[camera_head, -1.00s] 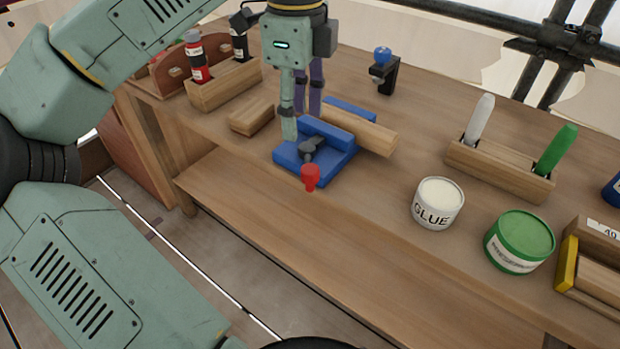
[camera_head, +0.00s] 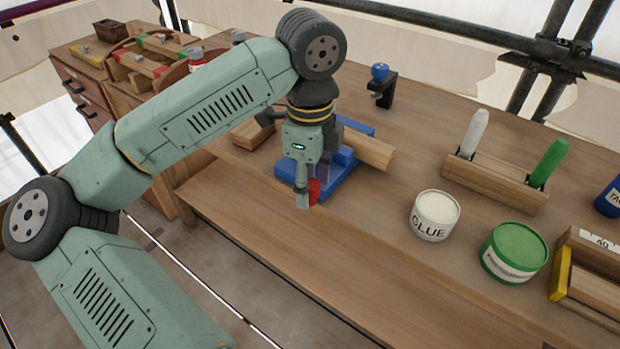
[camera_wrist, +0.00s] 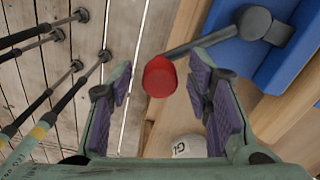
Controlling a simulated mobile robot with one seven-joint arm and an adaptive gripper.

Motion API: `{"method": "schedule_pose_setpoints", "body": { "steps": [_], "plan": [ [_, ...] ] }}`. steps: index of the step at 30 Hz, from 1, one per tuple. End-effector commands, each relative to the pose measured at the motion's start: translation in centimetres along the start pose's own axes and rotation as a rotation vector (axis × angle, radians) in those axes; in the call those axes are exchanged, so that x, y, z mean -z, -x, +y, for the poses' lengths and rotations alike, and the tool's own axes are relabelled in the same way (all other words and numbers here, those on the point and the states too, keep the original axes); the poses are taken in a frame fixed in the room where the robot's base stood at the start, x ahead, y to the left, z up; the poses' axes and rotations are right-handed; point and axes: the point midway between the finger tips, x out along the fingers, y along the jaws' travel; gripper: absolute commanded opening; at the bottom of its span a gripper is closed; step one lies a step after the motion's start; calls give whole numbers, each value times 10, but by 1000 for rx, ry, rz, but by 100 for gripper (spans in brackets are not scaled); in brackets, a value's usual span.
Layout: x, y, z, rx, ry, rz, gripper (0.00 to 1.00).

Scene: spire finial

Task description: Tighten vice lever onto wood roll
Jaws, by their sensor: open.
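The blue vice (camera_head: 335,178) sits on the workbench with the wood roll (camera_head: 370,151) at its right side. Its dark lever (camera_wrist: 200,42) ends in a red knob (camera_wrist: 160,77), which shows partly behind my gripper in the head view (camera_head: 315,190). My gripper (camera_wrist: 162,98) is open, with purple-padded fingers left and right of the red knob in the wrist view. The knob appears between the fingers, and I cannot tell whether either finger touches it. My gripper and wrist hide much of the vice and the lever in the head view.
A glue tub (camera_head: 435,215) and a green tub (camera_head: 514,252) stand to the right. A wooden holder (camera_head: 494,183) with a white and a green marker is behind them. A small blue-knobbed tool (camera_head: 381,85) stands at the back. The bench front is clear.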

Motion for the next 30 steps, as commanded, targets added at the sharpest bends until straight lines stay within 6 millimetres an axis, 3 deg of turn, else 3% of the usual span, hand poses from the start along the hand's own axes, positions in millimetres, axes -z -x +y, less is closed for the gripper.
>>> {"method": "schedule_pose_setpoints", "body": {
  "steps": [8, 27, 30],
  "plan": [
    [0, -2, 0, 0, 0, 0, 46],
    [0, -1, 0, 0, 0, 0, 3],
    [0, -1, 0, 0, 0, 0, 0]
  ]
}}
